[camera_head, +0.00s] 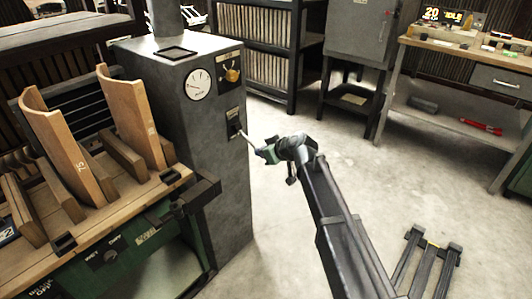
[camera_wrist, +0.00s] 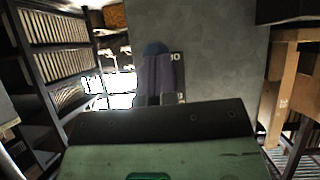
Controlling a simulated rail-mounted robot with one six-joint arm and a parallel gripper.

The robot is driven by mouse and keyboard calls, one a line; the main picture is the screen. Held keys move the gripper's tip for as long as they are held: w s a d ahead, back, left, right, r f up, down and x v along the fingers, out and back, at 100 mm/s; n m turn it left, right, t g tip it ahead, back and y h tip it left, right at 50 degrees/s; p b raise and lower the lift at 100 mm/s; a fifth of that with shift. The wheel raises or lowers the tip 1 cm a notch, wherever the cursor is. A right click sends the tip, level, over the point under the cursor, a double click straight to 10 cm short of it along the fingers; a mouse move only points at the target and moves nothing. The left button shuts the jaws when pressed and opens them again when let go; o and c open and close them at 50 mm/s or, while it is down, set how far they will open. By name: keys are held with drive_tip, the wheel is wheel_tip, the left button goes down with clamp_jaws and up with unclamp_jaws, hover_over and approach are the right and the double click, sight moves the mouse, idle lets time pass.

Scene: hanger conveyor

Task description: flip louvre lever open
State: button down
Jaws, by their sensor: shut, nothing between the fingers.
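The louvre lever's black plate (camera_head: 233,122) is on the side of the tall grey cabinet (camera_head: 215,170), below a brass knob. A thin pale rod, apparently the lever (camera_head: 246,138), slants out from it towards my gripper (camera_head: 260,151). My gripper is shut and empty, with its tip at or very near the rod's outer end; I cannot tell whether they touch. In the wrist view, my shut fingers (camera_wrist: 154,50) stand in front of the cabinet face and hide most of the labelled plate (camera_wrist: 179,72). The lever is not clear there.
A round gauge (camera_head: 198,84) and the brass knob (camera_head: 232,75) sit above the plate. A green machine with a wooden top (camera_head: 105,215) and curved wooden pieces stands left. A dark shelf rack (camera_head: 262,50) is behind. The floor right of the cabinet is open.

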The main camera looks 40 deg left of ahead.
idle(0.4)
drive_tip(key=f+p+v, duration=0.1)
drive_tip(key=p+v, duration=0.5)
drive_tip(key=v, duration=0.7)
drive_tip(key=shift+s+d+r+p, duration=0.15)
drive_tip(key=shift+s+d+p, duration=0.2)
drive_tip(key=shift+d, duration=0.25)
